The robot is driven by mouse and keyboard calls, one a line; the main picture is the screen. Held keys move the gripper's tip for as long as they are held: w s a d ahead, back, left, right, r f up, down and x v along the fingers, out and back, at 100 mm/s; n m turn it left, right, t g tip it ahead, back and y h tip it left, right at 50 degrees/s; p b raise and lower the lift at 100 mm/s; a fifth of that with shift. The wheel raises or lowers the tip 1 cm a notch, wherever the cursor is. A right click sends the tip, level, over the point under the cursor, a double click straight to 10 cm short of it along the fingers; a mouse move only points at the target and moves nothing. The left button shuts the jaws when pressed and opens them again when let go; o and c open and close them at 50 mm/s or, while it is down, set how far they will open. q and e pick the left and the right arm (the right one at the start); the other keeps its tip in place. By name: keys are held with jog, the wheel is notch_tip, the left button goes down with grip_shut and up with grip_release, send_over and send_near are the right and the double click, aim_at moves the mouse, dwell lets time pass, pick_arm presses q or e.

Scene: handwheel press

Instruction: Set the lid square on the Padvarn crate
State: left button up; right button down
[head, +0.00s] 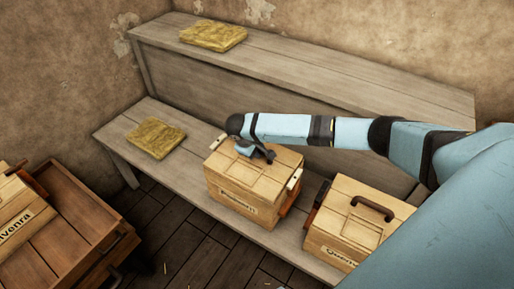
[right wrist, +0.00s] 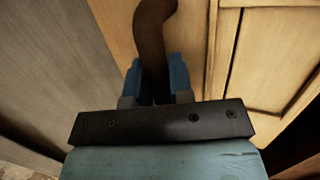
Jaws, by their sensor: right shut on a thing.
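My right gripper (head: 258,154) is over the lid, shut on the lid's dark curved handle. In the right wrist view the blue fingers (right wrist: 158,82) close around the handle (right wrist: 152,35), with the lid's panelled top (right wrist: 285,50) to the right. My left gripper is not in view.
A second lidded crate (head: 345,225) with a dark handle stands close at the right. Straw-coloured pads lie on the lower bench (head: 156,138) and upper shelf (head: 213,36). A wooden cart (head: 75,225) with another crate (head: 22,222) is at the left. The bench left of the Padvarn crate has free room.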

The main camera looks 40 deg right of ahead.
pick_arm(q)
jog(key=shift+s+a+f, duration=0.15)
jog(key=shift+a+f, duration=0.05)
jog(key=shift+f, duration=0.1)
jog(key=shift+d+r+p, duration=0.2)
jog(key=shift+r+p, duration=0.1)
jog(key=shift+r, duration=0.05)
pick_arm(e)
jog(key=shift+f, duration=0.1)
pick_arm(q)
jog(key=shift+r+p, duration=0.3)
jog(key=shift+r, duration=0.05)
pick_arm(e)
jog(key=shift+f, duration=0.1)
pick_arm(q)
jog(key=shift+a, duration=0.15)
pick_arm(e)
jog(key=c, duration=0.9)
grip_release()
jog(key=shift+c, duration=0.2)
jog(key=shift+s, duration=0.1)
jog(key=shift+f, duration=0.1)
